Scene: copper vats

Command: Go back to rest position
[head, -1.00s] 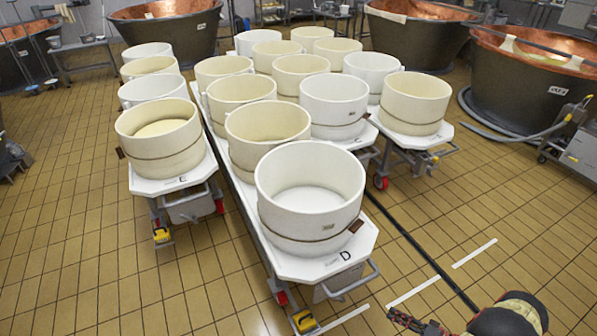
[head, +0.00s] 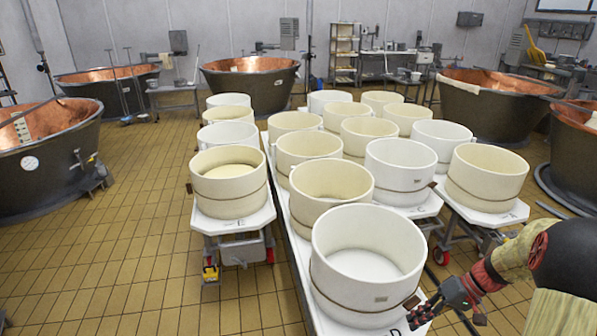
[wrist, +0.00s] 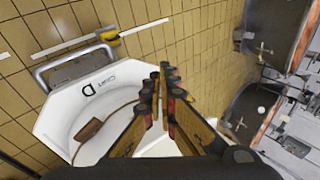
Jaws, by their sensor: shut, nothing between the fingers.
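My gripper (head: 430,312) is at the lower right of the head view, by the right side of the nearest white mould (head: 368,262). In the wrist view, my gripper (wrist: 163,88) has its fingers together with nothing between them. Behind and below the fingers is the white cart top (wrist: 62,118) marked D, with a brown tag (wrist: 88,129) on the mould's strap. I cannot tell whether the fingers touch the mould.
Several white and cream moulds stand on carts in the middle. Copper vats (head: 250,85) stand around them, one at the left (head: 45,150) and others at the right (head: 490,110). Tiled floor (head: 110,240) is clear at the left.

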